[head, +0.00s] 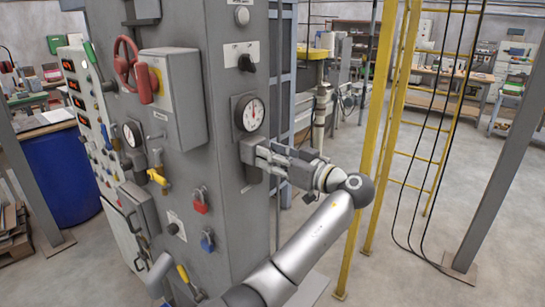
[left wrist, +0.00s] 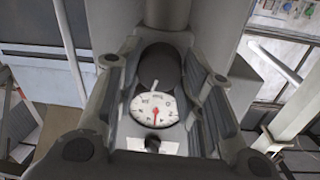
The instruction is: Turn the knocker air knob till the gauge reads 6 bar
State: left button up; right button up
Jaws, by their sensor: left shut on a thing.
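The round gauge (head: 249,113) has a white dial and is on the grey cabinet's narrower face. Its red needle points almost straight up in the head view; the scale figures are too small to read there. The gauge also shows in the left wrist view (left wrist: 154,110), turned over, with the red needle pointing down. My left gripper (head: 251,156) is just below the gauge, shut around a dark round knob (left wrist: 161,70) seen between its fingers. In the head view the fingers hide the knob. My right gripper is not in view.
The cabinet (head: 232,220) carries a red valve wheel (head: 125,62), a black selector (head: 247,64), and red (head: 200,200) and blue (head: 207,241) padlocks near the gripper. A yellow post (head: 380,110) stands right of my left wrist. Open floor lies farther right.

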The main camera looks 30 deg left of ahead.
pick_arm(q)
jog(key=shift+m, duration=0.3)
jog(key=shift+m+b, duration=0.35)
jog(key=shift+m, duration=2.05)
jog(key=shift+w, duration=0.1)
jog(key=o, duration=1)
jog(key=shift+o, duration=0.2)
jog(key=s+d, duration=0.1)
jog(key=d, duration=1.1)
jog(key=shift+s+r, duration=0.2)
jog(key=shift+s, duration=0.1)
